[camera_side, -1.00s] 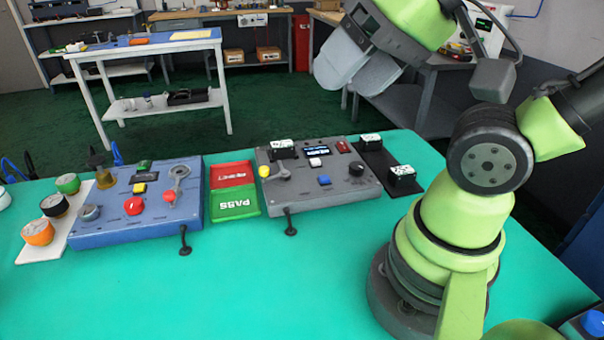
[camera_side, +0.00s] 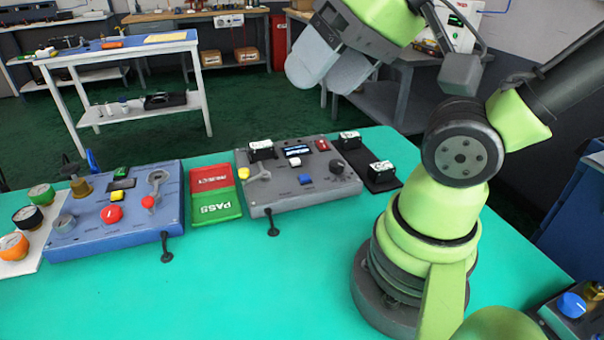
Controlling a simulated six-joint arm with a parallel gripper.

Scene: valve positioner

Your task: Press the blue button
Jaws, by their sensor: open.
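The small square blue button (camera_side: 306,180) is on the top face of the grey panel box (camera_side: 275,196), right of its centre. A white button (camera_side: 294,162) and a dark knob (camera_side: 337,166) are close to it. My gripper (camera_side: 328,76) is high in the air at the upper middle, its two pale grey fingers pointing down to the left. It appears above the grey box in the picture and well clear of the button. The gripper is open, and nothing shows between its fingers.
A blue panel box (camera_side: 120,225) with red and yellow buttons stands at left. Red and green trays (camera_side: 214,206) lie between the boxes. A round blue knob (camera_side: 572,304) is at bottom right. The front of the turquoise table (camera_side: 250,290) is clear.

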